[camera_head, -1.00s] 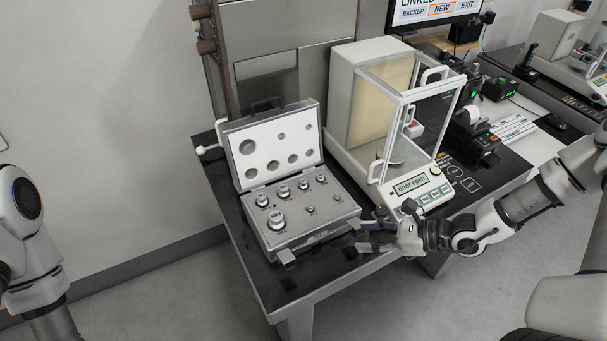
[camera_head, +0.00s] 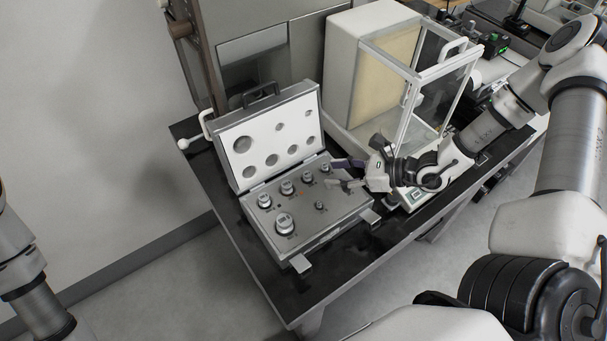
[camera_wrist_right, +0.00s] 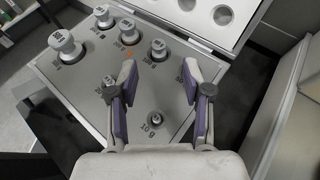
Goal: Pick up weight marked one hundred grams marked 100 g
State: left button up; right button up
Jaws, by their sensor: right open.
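The open grey case (camera_head: 330,231) holds several silver knobbed weights in its tray. My right gripper (camera_head: 347,173) is open and empty over the right side of the tray. In the right wrist view its fingers (camera_wrist_right: 155,82) are apart, with the small weight marked 10 g (camera_wrist_right: 155,118) between and below them. My left gripper is out of view.
The case lid (camera_head: 268,140) stands open behind the tray. The glass-sided balance (camera_head: 400,80) stands to the right, close to my right arm. A larger weight (camera_head: 285,224) sits at the tray's front left. The black table (camera_head: 330,275) is bare in front of the case.

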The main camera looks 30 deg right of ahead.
aim_at(308, 174)
jog(key=shift+w+a+f, duration=0.2)
jog(key=shift+w+a, duration=0.05)
jog(key=shift+a, duration=0.25)
jog(key=x, duration=0.4)
jog(key=shift+d, duration=0.1)
jog(key=shift+w+a, duration=0.35)
jog(key=shift+a, duration=0.1)
jog(key=shift+d, duration=0.1)
jog(key=shift+f, duration=0.1)
grip_shut()
